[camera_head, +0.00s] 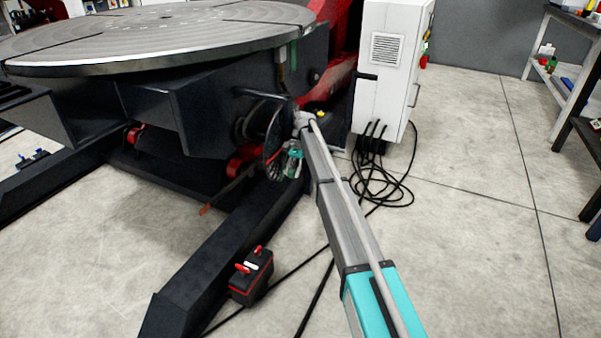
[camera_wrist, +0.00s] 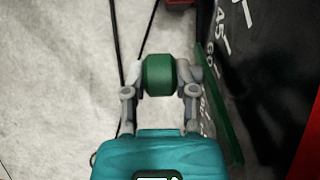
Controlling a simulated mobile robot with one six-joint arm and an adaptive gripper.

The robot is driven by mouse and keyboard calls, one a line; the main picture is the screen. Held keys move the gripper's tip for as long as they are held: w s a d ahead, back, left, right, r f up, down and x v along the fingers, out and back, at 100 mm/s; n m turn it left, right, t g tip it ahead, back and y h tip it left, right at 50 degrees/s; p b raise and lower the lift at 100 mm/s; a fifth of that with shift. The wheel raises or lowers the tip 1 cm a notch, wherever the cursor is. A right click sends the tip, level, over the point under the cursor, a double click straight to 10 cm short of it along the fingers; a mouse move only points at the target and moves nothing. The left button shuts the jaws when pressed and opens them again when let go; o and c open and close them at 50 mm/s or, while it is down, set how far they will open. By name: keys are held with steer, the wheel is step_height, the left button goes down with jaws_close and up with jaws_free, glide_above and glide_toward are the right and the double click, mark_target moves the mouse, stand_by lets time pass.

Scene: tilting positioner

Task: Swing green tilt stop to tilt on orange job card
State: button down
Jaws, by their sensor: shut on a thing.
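The green tilt stop shows in the wrist view as a round green knob (camera_wrist: 159,75) with a green bar (camera_wrist: 222,115) to its right. My gripper (camera_wrist: 160,78) is shut on the knob, one finger at each side. In the wrist view a dark scale plate (camera_wrist: 262,70) with white marks, 45 and 60 among them, lies right of the knob. In the head view my gripper (camera_head: 292,166) is at the side of the tilting positioner, by a dark round disc (camera_head: 272,140). The stop is too small to make out there. I cannot make out an orange job card.
The positioner's large round table (camera_head: 150,35) overhangs at the upper left. A white control cabinet (camera_head: 390,70) with coiled black cables (camera_head: 380,190) stands to the right. A black and red pedal box (camera_head: 251,277) is on the floor in front.

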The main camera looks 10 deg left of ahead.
steer(key=shift+d, duration=0.25)
steer(key=shift+s, duration=0.1)
steer(key=c, duration=0.7)
jaws_free()
steer(key=shift+a, duration=0.15)
